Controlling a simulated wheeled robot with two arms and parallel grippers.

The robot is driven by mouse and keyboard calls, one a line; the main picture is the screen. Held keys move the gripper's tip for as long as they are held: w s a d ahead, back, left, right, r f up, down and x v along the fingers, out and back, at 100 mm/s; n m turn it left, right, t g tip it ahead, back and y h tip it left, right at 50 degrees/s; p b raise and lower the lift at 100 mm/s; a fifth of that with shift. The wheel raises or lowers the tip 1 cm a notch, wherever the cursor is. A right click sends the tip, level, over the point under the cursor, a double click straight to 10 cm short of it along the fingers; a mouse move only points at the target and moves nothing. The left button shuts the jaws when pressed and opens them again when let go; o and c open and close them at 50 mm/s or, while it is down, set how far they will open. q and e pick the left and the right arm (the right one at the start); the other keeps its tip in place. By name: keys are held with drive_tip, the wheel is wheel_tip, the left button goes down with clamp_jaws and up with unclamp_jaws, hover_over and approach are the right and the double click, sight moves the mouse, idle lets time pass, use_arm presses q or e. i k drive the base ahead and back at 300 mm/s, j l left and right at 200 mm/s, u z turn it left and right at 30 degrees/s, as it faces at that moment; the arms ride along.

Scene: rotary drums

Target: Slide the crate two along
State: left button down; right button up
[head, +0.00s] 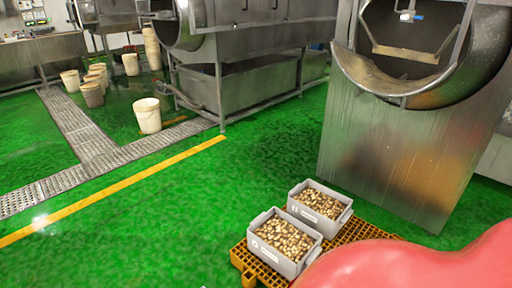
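Two grey crates filled with small brown and cream pieces stand on an orange slatted pallet (353,230) at the bottom right of the head view. The nearer crate (276,265) sits towards the pallet's left corner. The farther crate (337,225) stands just behind it and to the right, close to it. I cannot tell which crate the task means. Neither of my grippers is in view.
A large steel drum machine (385,160) stands right behind the pallet. Another steel machine (245,85) stands farther back. White buckets (148,115) stand by a floor drain grate (85,135). The green floor left of the pallet is clear, with a yellow line (120,188) across it.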

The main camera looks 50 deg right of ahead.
sight(289, 245)
drive_tip(key=i+z, duration=0.2)
drive_tip(key=i, duration=0.3)
drive_tip(key=i+j+z, duration=0.25)
drive_tip(key=i, duration=0.3)
drive_tip(key=i+j+z, duration=0.2)
drive_tip(key=i, duration=0.3)
drive_tip(key=i+z, duration=0.3)
drive_tip(key=z, duration=0.2)
drive_tip(key=i+j+z, duration=0.2)
drive_tip(key=z, duration=0.25)
drive_tip(key=i+j+z, duration=0.3)
drive_tip(key=z, duration=0.2)
drive_tip(key=i+j+z, duration=0.2)
drive_tip(key=j+z, duration=0.25)
drive_tip(key=i+j+z, duration=0.15)
drive_tip(key=j+z, duration=0.15)
drive_tip(key=z, duration=0.2)
drive_tip(key=i+j+z, duration=0.1)
drive_tip(key=j+z, duration=0.2)
drive_tip(key=j, duration=0.2)
drive_tip(key=j+z, duration=0.3)
drive_tip(key=j, duration=0.2)
drive_tip(key=i, duration=0.05)
